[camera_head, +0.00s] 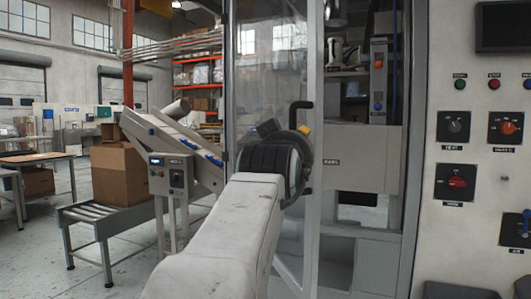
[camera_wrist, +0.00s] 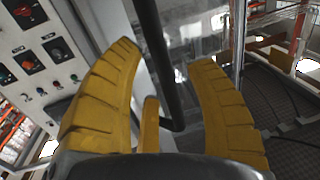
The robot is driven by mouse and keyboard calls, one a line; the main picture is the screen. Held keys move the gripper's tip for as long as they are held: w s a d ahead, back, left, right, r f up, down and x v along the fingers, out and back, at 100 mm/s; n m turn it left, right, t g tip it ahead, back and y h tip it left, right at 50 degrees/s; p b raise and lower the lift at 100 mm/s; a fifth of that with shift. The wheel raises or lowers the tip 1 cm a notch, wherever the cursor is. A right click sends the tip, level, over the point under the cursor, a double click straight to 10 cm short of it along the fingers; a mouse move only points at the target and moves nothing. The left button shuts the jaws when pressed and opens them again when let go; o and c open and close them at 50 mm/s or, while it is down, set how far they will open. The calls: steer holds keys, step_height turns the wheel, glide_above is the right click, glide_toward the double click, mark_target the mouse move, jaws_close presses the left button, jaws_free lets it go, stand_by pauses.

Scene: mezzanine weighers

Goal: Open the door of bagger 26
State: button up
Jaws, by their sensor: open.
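In the head view, the bagger's door (camera_head: 275,65) is a clear panel with a pale frame (camera_head: 314,215), and machine parts show to the right of that frame. Its black handle (camera_head: 303,104) stands upright near the frame; my wrist hides its middle part. My gripper (camera_head: 303,131) is at the handle, mostly hidden by my own arm, with only a bit of yellow finger showing. Contact cannot be told.
A control panel (camera_head: 475,185) with switches and buttons stands at the right. At the left are a sloping conveyor (camera_head: 175,140), a small control box (camera_head: 171,174), a cardboard box (camera_head: 120,172) and a roller table (camera_head: 105,212). Floor shows at the lower left.

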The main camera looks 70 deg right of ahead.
steer(key=shift+w+d, duration=0.1)
steer(key=shift+d, duration=0.5)
steer(key=shift+c, duration=0.3)
jaws_close()
